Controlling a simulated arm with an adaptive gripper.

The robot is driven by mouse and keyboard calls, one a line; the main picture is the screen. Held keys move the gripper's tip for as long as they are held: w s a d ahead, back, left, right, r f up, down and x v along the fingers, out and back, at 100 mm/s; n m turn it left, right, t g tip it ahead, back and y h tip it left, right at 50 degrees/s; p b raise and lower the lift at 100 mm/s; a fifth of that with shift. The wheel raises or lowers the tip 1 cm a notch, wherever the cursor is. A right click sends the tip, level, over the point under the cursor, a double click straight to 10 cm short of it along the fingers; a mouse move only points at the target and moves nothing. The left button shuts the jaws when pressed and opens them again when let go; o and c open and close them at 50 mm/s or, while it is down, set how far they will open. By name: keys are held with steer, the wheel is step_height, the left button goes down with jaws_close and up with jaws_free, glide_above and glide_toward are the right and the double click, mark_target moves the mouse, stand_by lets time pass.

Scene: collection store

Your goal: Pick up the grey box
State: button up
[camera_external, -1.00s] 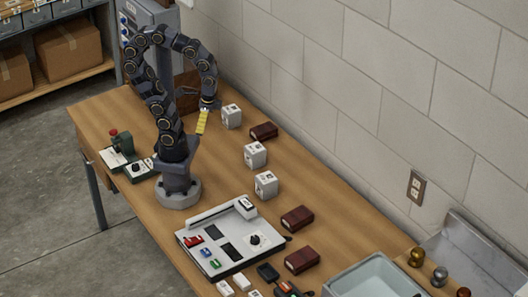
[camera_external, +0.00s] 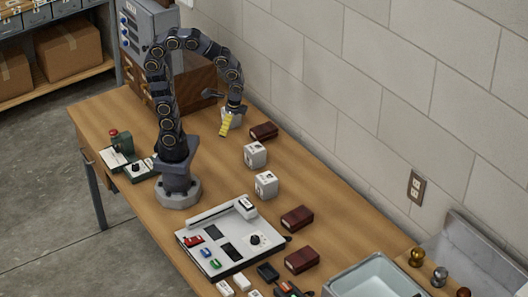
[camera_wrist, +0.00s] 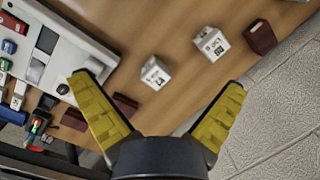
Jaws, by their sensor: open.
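A second box (camera_external: 255,154) and a third box (camera_external: 265,185) stand uncovered, closer to the camera. In the wrist view, two boxes (camera_wrist: 156,72) (camera_wrist: 211,43) show beyond my gripper (camera_wrist: 160,82), its yellow-padded fingers spread wide with nothing between them. The box near the gripper in the external view does not show there. I cannot tell whether a finger touches it.
A dark red case (camera_external: 264,131) lies beside the boxes, near the wall. Two more dark red cases (camera_external: 297,217) (camera_external: 302,260) lie toward the front. A light grey panel (camera_external: 208,246) with switches sits front centre, a tray (camera_external: 340,287) at front right.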

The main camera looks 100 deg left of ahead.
steer(key=w+a+f+m+y, duration=0.1)
steer(key=w+a+f+m, duration=0.2)
steer(key=w+a+f, duration=0.35)
steer(key=m+g, duration=0.1)
steer(key=m, duration=0.3)
glide_above(256, 149)
steer(key=w+d, duration=0.1)
steer(key=d, duration=0.1)
step_height(256, 149, down, 9)
steer(key=shift+m+y, duration=0.3)
steer(key=shift+y, duration=0.1)
steer(key=x, duration=0.8)
steer(key=shift+w+a+f, duration=0.15)
steer(key=shift+w+a, duration=0.1)
steer(key=c, duration=1.1)
steer(key=shift+c, duration=0.2)
